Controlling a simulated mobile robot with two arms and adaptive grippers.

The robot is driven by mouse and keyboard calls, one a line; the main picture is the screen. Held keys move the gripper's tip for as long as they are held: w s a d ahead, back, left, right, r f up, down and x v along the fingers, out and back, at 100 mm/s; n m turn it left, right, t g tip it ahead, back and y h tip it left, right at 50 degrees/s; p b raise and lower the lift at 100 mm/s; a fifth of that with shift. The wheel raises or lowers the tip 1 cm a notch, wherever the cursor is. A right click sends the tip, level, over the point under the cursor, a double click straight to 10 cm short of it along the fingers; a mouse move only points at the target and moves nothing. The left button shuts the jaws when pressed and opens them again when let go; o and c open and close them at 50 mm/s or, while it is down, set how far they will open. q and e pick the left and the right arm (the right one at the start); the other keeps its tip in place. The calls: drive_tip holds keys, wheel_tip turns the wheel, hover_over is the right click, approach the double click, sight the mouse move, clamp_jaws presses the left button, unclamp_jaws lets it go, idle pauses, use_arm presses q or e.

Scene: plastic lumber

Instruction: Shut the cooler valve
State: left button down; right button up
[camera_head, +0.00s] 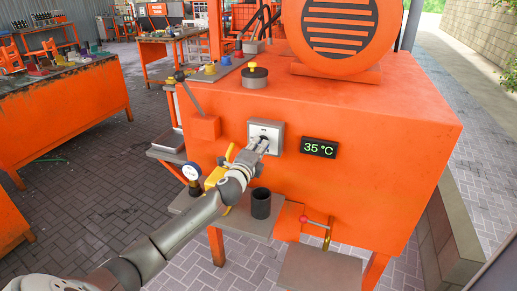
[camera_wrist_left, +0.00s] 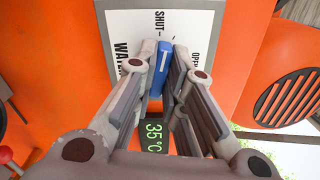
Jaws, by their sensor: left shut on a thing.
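The cooler valve's blue handle (camera_wrist_left: 161,68) is in the left wrist view, in front of a white label plate (camera_wrist_left: 135,25). The plate reads SHUT at the top, OPEN at the right and WATER at the left in that view. The handle lies nearly upright there, its upper end just below SHUT and leaning slightly right. My left gripper (camera_wrist_left: 164,72) is shut on the handle, a finger on each side. In the head view my left gripper (camera_head: 263,144) covers most of the handle at the grey-framed plate (camera_head: 277,127). My right gripper is not in view.
A display (camera_head: 319,148) reading 35 °C is right of the plate on the orange machine (camera_head: 370,105).

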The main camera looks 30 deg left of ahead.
use_arm(q)
drive_tip(key=shift+n, duration=1.1)
drive_tip(key=c, duration=1.5)
unclamp_jaws()
drive_tip(key=v, duration=1.2)
